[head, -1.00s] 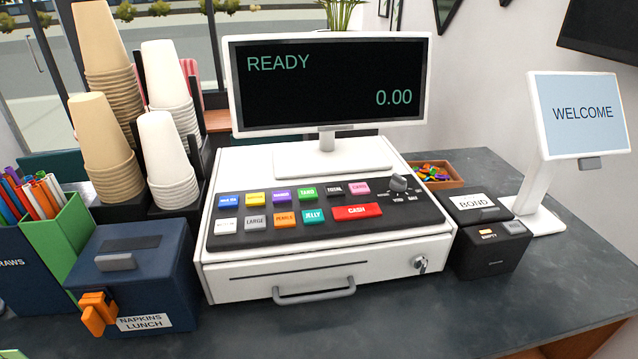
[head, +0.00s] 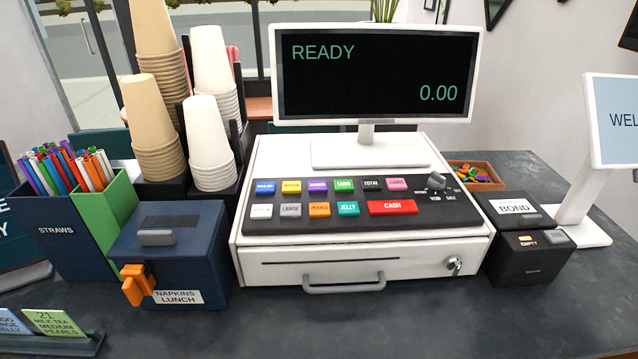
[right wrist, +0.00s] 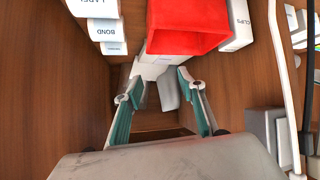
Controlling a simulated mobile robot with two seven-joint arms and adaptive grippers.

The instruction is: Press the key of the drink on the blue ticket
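The blue ticket (head: 10,323) stands in a dark holder at the lower left of the head view, cut by the frame edge. Its visible text ends in "GO", "GE" and "ELLY". A green ticket (head: 55,323) beside it reads 21, milk tea, medium, pearls. The cash register (head: 365,257) has a black key panel with blue (head: 265,187), yellow (head: 291,187), purple (head: 317,187), green (head: 344,186), white, grey, orange, teal and red keys. My right gripper (right wrist: 160,78) is open and empty in the right wrist view, inside a wooden cabinet. My left gripper is not in view.
The register screen (head: 375,75) reads READY, 0.00. Cup stacks (head: 212,140), a straw box (head: 60,235) and a napkin box (head: 170,255) stand left. In the cabinet, a red bin (right wrist: 187,30) and white boxes surround my right gripper.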

